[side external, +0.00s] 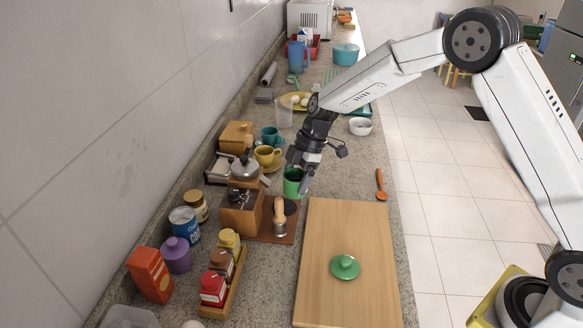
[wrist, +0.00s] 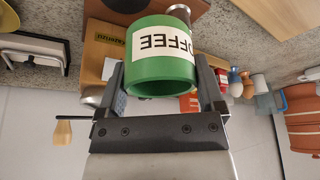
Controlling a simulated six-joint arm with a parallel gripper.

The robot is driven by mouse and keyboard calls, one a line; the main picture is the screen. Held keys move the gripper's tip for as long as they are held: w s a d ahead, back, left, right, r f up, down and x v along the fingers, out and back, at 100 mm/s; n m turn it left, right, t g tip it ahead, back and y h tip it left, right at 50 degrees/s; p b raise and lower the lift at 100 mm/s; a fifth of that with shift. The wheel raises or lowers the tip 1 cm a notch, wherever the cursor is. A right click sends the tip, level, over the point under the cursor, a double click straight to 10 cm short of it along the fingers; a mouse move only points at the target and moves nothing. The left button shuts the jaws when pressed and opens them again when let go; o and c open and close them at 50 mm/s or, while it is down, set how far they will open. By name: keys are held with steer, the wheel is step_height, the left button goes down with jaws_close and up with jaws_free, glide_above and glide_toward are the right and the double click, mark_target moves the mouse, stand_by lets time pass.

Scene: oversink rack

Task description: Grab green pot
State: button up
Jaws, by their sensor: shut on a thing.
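The green pot (wrist: 160,78) is a cylinder with a white label reading COFFEE, upside down in the wrist view. It sits between the two fingers of my gripper (wrist: 163,90), which are shut on its sides. In the side external view the green pot (side external: 293,184) is at the end of my gripper (side external: 301,170), left of and behind the cutting board. I cannot tell whether its base touches the counter. A green lid with a knob (side external: 345,266) lies apart on the wooden cutting board (side external: 318,230).
A coffee grinder (side external: 241,211) and a wood-handled portafilter (side external: 280,215) stand close on the left. A yellow cup (side external: 265,155) and teal cup (side external: 271,136) are behind left. A red spoon (side external: 381,185) lies right. A spice rack (side external: 222,285) stands front left. The board is mostly free.

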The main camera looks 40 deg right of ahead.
steer(key=s+d+r, duration=0.1)
steer(key=s+r, duration=0.4)
steer(key=s, duration=0.4)
steer(key=shift+s, duration=0.4)
steer(key=shift+s+d, duration=0.1)
steer(key=shift+d, duration=0.05)
